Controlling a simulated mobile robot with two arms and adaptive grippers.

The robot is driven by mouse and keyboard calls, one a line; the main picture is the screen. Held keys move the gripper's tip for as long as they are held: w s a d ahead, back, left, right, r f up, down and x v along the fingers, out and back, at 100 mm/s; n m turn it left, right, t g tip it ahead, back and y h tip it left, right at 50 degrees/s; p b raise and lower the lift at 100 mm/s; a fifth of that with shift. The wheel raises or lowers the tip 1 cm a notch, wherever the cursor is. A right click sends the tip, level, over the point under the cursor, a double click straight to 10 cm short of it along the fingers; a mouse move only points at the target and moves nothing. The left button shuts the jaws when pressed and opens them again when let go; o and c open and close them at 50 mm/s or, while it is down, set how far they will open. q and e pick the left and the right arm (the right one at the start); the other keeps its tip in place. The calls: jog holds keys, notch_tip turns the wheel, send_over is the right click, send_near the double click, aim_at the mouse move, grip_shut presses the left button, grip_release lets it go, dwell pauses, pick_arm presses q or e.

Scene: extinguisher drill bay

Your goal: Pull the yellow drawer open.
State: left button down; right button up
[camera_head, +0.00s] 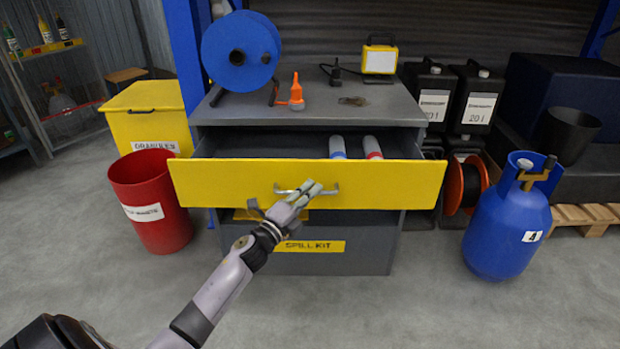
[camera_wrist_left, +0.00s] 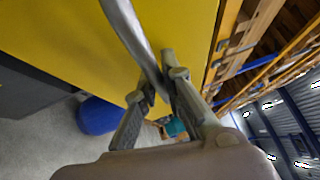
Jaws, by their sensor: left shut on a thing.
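The yellow drawer (camera_head: 225,180) is pulled out from the grey cabinet, and its inside shows. Two tubes, one with a blue end (camera_head: 337,146) and one with a red end (camera_head: 372,147), lie inside it. A metal bar handle (camera_head: 284,191) is on the drawer front. My left gripper (camera_head: 308,190) is shut on the handle. In the left wrist view the handle (camera_wrist_left: 130,30) runs between the gripper's fingers (camera_wrist_left: 160,88), against the yellow front. My right gripper is not in view.
A blue reel (camera_head: 240,50), an orange cone-shaped bottle (camera_head: 296,92) and a yellow lamp (camera_head: 380,60) stand on the cabinet top (camera_head: 330,110). A red bin (camera_head: 150,200) stands left, a blue gas cylinder (camera_head: 507,225) right. The floor in front is clear.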

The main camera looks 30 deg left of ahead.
pick_arm(q)
jog(key=s+d+p, duration=0.1)
jog(key=s+d, duration=0.3)
jog(key=s, duration=0.2)
jog(key=shift+s+p, duration=0.4)
jog(key=shift+d, duration=0.1)
jog(key=c, duration=1.7)
grip_release()
jog(key=s, duration=0.4)
jog(key=s+f, duration=0.1)
jog(key=s, duration=0.3)
jog(key=s+f, duration=0.1)
jog(key=s, duration=0.3)
jog(key=shift+a, duration=0.4)
jog(key=shift+w+y, duration=0.15)
jog(key=shift+y, duration=0.25)
